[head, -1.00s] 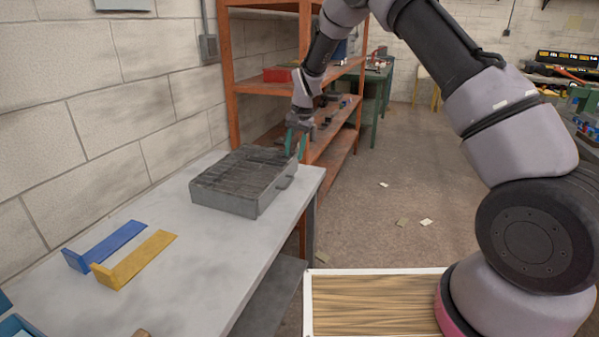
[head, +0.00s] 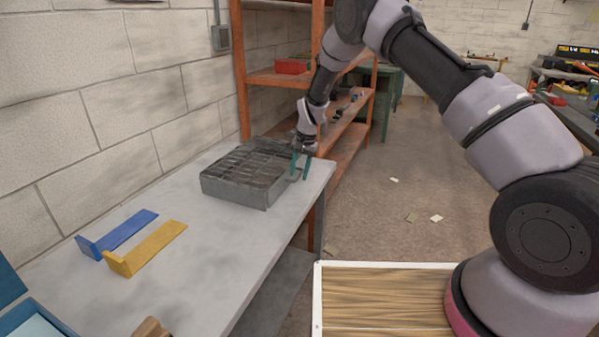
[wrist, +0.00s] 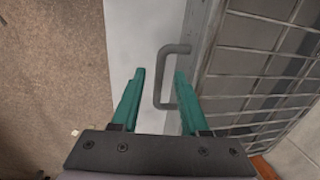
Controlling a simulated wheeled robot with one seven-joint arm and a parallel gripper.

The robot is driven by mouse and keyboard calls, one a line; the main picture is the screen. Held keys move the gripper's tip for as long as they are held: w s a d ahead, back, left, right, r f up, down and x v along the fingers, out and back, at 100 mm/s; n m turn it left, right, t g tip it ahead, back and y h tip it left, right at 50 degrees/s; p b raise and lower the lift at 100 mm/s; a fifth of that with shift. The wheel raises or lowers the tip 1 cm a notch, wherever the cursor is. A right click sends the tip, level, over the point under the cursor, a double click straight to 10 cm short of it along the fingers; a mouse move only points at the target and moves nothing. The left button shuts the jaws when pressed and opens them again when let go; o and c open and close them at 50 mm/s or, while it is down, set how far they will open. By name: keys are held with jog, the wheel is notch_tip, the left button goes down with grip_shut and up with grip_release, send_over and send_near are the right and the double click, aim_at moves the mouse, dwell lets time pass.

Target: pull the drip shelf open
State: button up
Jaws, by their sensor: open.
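The drip shelf is a grey metal box with a wire grid top (head: 250,165), standing on the pale bench near its far end. Its bar handle (wrist: 168,82) is on the side facing the bench's right edge. In the wrist view the handle lies between the two green fingers of my gripper (wrist: 157,85), which is open. The right finger is between the handle and the box face, and the left finger is on the outer side. In the head view my gripper (head: 300,162) points down at the box's right side and hides the handle. I cannot tell whether the fingers touch it.
A blue bracket (head: 118,236) and a yellow bracket (head: 146,248) lie on the bench (head: 215,255) nearer me. A blue box (head: 25,312) is at the lower left. An orange shelf rack (head: 326,110) stands behind the bench. Open floor (head: 400,190) lies right of the bench.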

grip_shut()
dwell(1.4)
